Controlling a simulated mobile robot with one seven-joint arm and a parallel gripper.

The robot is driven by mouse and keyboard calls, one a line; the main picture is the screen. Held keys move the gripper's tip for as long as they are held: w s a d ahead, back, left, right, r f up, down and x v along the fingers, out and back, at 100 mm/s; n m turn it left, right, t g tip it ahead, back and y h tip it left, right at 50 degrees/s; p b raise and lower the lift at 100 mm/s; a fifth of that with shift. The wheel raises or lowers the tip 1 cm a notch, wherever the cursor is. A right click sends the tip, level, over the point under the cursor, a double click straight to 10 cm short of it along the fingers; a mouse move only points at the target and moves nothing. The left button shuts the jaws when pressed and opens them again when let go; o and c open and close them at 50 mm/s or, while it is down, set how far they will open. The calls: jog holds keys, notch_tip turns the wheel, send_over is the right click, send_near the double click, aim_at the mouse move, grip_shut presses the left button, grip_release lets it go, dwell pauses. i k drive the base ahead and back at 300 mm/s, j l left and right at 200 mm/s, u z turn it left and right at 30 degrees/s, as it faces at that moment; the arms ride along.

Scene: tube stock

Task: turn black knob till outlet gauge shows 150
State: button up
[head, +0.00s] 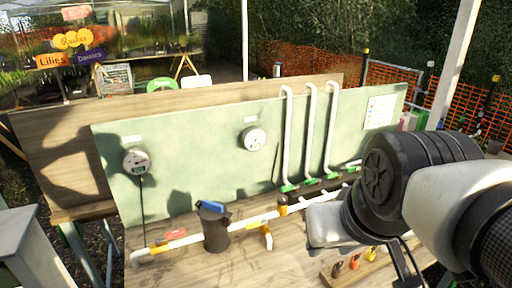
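A dark, upright cylindrical fitting (215,232) with a blue piece on top sits in the white pipe on the bench. I cannot tell whether it bears the black knob. A second round white gauge (254,138) is further right. Their labels and readings are too small to read, so I cannot tell which is the outlet gauge. My gripper (405,266) shows only in part at lower right, below my arm. It is away from the dark fitting; its fingers are not clear.
The green panel (200,180) stands behind the wooden bench (195,270). White vertical pipes (311,130) with green bases rise at the right. A yellow-ended branch (267,240) sticks out beside the dark fitting. A wooden board (345,279) with small coloured pieces lies at front right.

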aim_at(283, 199)
jog(key=l+u, duration=0.35)
jog(key=l, duration=0.25)
jog(key=l+u, duration=0.35)
jog(key=l, duration=0.3)
